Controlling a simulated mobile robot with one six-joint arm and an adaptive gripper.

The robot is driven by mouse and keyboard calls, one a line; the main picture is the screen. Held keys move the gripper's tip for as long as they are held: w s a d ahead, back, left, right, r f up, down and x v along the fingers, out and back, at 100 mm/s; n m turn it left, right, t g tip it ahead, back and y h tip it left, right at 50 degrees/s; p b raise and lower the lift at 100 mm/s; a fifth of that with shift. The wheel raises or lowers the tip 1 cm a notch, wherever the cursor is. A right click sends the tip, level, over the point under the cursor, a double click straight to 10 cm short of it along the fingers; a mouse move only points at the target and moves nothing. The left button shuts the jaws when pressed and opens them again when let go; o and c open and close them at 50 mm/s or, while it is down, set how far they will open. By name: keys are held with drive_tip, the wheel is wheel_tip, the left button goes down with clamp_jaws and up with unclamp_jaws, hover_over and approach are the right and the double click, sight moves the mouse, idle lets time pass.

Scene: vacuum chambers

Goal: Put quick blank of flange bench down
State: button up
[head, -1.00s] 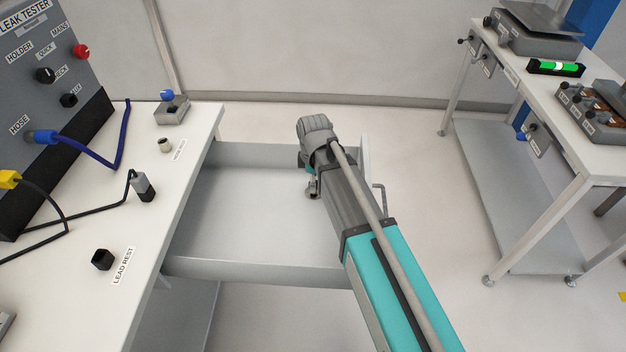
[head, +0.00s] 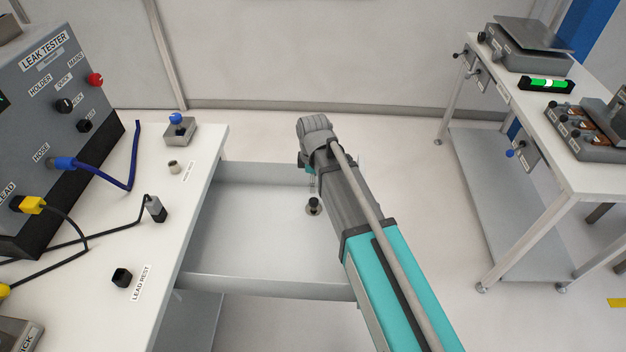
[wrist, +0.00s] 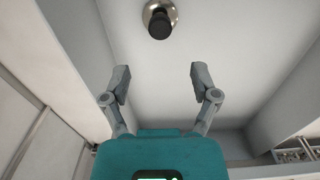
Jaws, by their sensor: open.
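The quick blank, a small metal disc with a black knob, stands upright on the drawer floor in the head view (head: 313,206). It also shows at the top middle of the wrist view (wrist: 159,20). My gripper (wrist: 158,84) is open and empty, its two fingers spread apart. The blank lies beyond the fingertips, between their lines, with a gap. In the head view my arm reaches over the open drawer (head: 250,225) and hides its right part; my fingertips are hidden there.
The leak tester (head: 50,100) stands on the white bench (head: 205,150) at left, with a blue hose, leads, a lead rest cup (head: 122,277) and a blue-knobbed block (head: 180,131). A second bench (head: 560,175) with devices stands at right. Floor between is clear.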

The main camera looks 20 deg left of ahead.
drive_tip(key=shift+r+p, duration=1.05)
drive_tip(key=shift+r, duration=0.3)
drive_tip(key=s+d+r+m+p, duration=0.1)
drive_tip(key=s+d+m, duration=0.1)
drive_tip(key=d+m, duration=0.5)
drive_tip(key=s+d+r+m+p, duration=0.2)
drive_tip(key=d+m, duration=0.5)
drive_tip(key=d, duration=1)
drive_tip(key=s+d+r+m+p, duration=0.1)
drive_tip(key=d+m, duration=0.5)
drive_tip(key=d, duration=0.6)
drive_tip(key=shift+s+d+r+m+p, duration=0.3)
drive_tip(key=shift+s+r+m+p, duration=0.1)
drive_tip(key=shift+r+p, duration=0.1)
drive_tip(key=c, duration=0.3)
